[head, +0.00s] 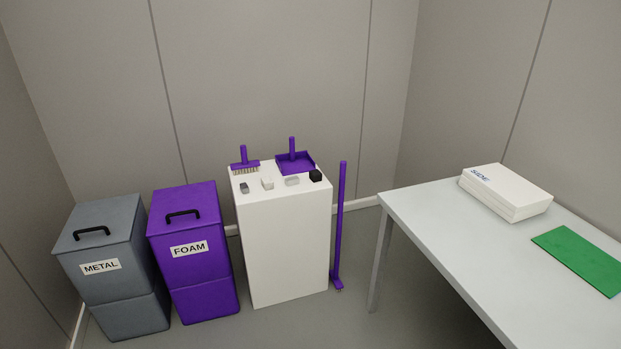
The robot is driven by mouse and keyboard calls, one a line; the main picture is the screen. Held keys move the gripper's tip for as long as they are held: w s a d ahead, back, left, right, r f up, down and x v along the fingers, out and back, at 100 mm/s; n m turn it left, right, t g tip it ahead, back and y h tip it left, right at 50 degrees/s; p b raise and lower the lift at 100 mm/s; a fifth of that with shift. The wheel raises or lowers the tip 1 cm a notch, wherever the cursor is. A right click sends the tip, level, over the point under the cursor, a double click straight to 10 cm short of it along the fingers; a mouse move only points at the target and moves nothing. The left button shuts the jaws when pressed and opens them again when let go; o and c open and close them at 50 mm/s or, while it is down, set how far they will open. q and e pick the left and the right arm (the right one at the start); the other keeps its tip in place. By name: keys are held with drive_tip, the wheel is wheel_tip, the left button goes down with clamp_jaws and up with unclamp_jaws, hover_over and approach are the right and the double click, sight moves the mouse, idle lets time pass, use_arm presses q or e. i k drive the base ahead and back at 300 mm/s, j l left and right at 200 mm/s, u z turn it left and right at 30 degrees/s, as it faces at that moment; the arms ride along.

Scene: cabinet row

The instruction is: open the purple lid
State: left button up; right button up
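The purple lid (187,203) is on top of the purple bin (203,272), which has a white label reading FOAM. The lid lies down on the bin and looks closed. A black bar handle (182,216) sits on the lid near its front. The bin stands on the floor at the left of the head view, between a grey bin and a white cabinet. Neither of my grippers shows in the head view.
The grey METAL bin (115,268) stands close on the left. The white cabinet (284,245) on the right bears a purple brush (245,165), a dustpan (297,163) and small blocks. A purple broom (341,220) stands beside it. A table (440,215) is at right.

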sight(188, 207)
drive_tip(key=i+u, duration=0.1)
drive_tip(key=u, duration=0.3)
drive_tip(key=i+u, duration=0.1)
drive_tip(key=u, duration=0.3)
drive_tip(key=i+u, duration=0.1)
drive_tip(key=u, duration=0.3)
drive_tip(key=i+l+u, duration=0.1)
drive_tip(key=u, duration=0.3)
